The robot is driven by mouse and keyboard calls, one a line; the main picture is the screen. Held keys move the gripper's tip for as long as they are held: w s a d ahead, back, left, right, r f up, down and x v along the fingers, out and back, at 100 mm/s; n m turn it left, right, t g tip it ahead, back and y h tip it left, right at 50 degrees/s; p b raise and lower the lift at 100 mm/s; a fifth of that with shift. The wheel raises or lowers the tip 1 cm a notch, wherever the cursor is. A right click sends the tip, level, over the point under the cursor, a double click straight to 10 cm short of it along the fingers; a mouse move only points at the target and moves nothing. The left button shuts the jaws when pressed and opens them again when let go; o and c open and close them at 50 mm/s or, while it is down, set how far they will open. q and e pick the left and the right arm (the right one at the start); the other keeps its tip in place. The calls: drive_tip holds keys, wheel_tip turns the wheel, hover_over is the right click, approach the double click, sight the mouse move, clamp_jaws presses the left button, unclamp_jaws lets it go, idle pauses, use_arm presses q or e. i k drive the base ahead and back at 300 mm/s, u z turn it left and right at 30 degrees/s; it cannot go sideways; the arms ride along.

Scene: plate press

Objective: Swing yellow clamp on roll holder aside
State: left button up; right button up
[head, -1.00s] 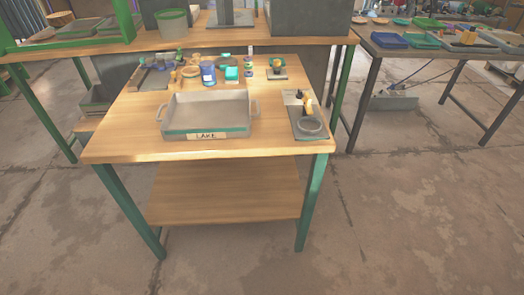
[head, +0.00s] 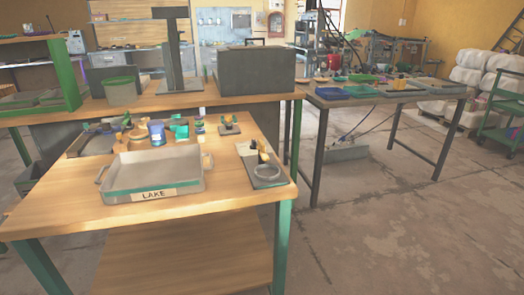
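On the right side of the near wooden table, a grey plate (head: 246,152) carries a small black-and-yellow piece (head: 263,151) standing upright and a round grey ring (head: 267,171) at its front end. The yellow part may be the clamp, but it is too small to tell, and I cannot make out a roll there. Another small yellow item (head: 399,83) lies among the trays on the table at the right. Neither of my grippers is in view.
A grey tray labelled LAKE (head: 154,177) fills the front middle of the near table (head: 225,212). Jars and small tools crowd behind it. A long bench (head: 205,103) stands behind, with a grey box (head: 256,70). Open floor (head: 400,230) lies to the right.

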sight(263, 156)
drive_tip(key=z, duration=1.8)
drive_tip(key=i, duration=0.75)
drive_tip(key=u, duration=1.6)
